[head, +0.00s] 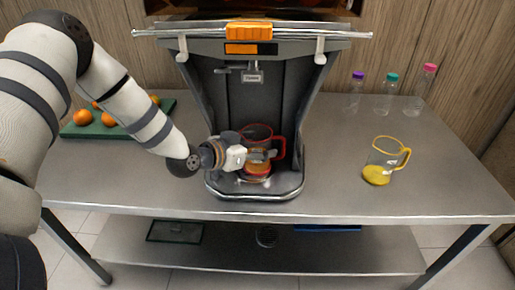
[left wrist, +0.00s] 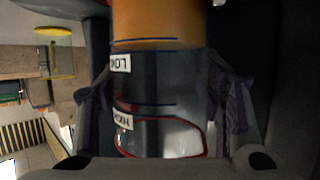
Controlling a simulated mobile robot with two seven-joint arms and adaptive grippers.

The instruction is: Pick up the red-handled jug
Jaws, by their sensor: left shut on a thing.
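The red-handled jug (head: 257,136) stands on the tray of the orange juicer (head: 212,183), under its spout. It is clear, with a red rim, a red handle on its right side and orange juice low inside. My left gripper (head: 260,156) reaches in from the left and is shut on the jug's body. In the left wrist view the jug (left wrist: 143,78) fills the space between the two fingers (left wrist: 168,108), with level marks and orange juice showing. The jug seems to rest on the tray. My right gripper is in neither view.
A yellow-handled jug (head: 384,158) with yellow juice stands at the right on the steel table (head: 330,185). Several bottles with coloured caps (head: 390,92) stand behind it. A green board (head: 90,130) with several oranges (head: 83,117) lies at the left. The juicer's side walls flank the jug.

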